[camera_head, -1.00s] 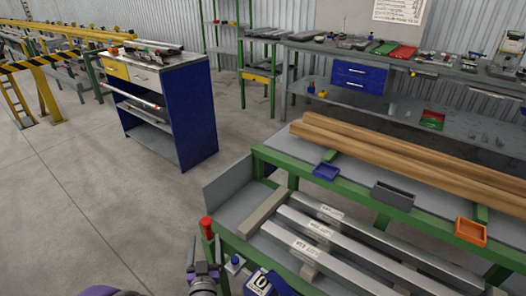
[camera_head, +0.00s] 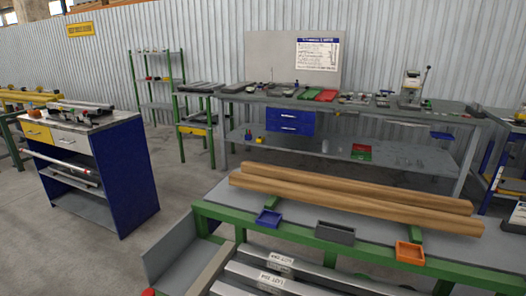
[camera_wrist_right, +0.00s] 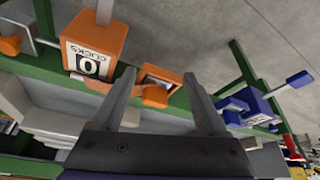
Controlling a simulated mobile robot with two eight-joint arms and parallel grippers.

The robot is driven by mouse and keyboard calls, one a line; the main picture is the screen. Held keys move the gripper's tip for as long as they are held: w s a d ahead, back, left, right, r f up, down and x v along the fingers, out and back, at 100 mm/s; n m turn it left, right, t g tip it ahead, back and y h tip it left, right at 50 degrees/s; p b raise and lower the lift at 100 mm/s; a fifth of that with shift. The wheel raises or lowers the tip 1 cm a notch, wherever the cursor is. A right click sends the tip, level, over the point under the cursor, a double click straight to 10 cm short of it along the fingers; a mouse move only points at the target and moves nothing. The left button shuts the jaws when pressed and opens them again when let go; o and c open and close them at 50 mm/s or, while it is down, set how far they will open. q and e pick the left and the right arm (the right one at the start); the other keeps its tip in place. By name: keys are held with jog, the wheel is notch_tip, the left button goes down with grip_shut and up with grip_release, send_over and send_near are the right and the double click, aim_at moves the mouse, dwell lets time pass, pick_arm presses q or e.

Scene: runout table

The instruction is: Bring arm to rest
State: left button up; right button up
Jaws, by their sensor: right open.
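My right gripper (camera_wrist_right: 158,82) shows in the right wrist view, its two dark fingers spread apart. I see nothing held between them. Beyond the fingers are an orange box (camera_wrist_right: 95,42) with a "0 CLICKS" label and a smaller orange part (camera_wrist_right: 160,78). A blue box (camera_wrist_right: 252,106) is to the right of the fingers. I cannot tell how far the fingers are from these. Neither gripper shows in the head view.
The green-framed runout table (camera_head: 468,272) carries wooden beams (camera_head: 350,200), with blue (camera_head: 268,218), grey (camera_head: 335,233) and orange (camera_head: 410,253) trays along its edge. Labelled metal bars (camera_head: 300,277) lie in front. A blue cabinet (camera_head: 125,175) stands left; a workbench (camera_head: 450,112) stands behind. Floor between is clear.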

pick_arm(q)
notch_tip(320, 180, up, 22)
jog(key=p, duration=1.9)
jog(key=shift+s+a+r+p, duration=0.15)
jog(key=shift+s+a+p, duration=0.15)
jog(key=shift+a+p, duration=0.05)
pick_arm(e)
notch_tip(320, 180, up, 22)
jog(key=w+t, duration=0.1)
jog(key=shift+w+r, duration=0.2)
jog(key=shift+w, duration=0.15)
